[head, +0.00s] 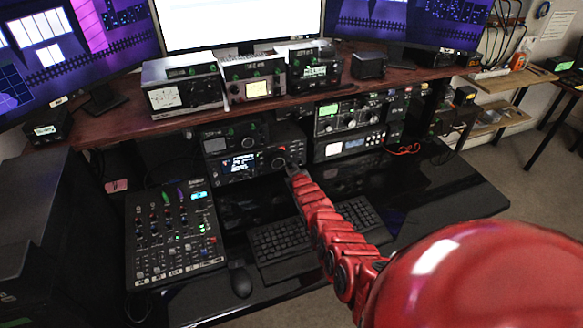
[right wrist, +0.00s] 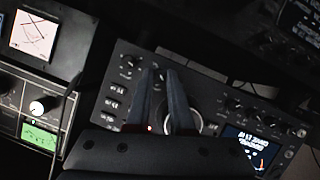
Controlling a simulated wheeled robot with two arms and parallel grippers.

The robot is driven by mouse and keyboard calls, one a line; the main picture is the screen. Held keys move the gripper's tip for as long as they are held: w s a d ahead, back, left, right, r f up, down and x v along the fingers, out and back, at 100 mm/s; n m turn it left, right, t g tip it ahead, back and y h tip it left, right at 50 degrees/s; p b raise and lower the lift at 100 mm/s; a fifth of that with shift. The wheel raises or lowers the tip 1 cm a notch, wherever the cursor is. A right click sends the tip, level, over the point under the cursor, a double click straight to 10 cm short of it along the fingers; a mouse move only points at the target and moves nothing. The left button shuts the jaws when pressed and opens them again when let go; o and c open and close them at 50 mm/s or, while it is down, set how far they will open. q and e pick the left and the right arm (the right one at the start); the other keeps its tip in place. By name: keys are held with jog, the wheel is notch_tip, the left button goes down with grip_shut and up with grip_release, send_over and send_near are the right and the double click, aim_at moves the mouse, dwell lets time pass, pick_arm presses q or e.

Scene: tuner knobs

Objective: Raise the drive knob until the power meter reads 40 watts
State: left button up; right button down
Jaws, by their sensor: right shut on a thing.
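My right gripper (head: 292,168) reaches to the right end of a black radio (head: 240,166) with a lit screen. In the right wrist view, the gripper (right wrist: 161,76) has its two dark fingers close together at the radio's panel (right wrist: 205,80). It is shut on a small knob, which the fingers mostly hide. A larger silver-rimmed knob (right wrist: 196,122) shows partly behind one finger. A crossed-needle meter (right wrist: 33,38) has a pale lit face; its reading is too small to tell. No knob label is legible, so I cannot tell which is the drive knob. My left gripper is not in view.
Right of the radio stands a stack with a green-display unit (head: 350,117). A mixer (head: 173,235), keyboard (head: 310,232) and mouse (head: 240,281) are on the black desk. Boxes with meters (head: 183,85) line the wooden shelf above. The desk's right part (head: 455,190) is clear.

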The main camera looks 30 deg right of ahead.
jog(key=shift+d+m+y, duration=0.1)
jog(key=shift+m+y, duration=0.2)
jog(key=shift+b, duration=0.4)
jog(key=shift+d+m+y+b, duration=0.1)
jog(key=shift+m+y+b, duration=0.6)
jog(key=shift+b, duration=1)
jog(key=shift+m+t+b, duration=0.3)
jog(key=shift+b, duration=0.3)
jog(key=c, duration=0.8)
grip_release()
jog(key=shift+s+r, duration=0.1)
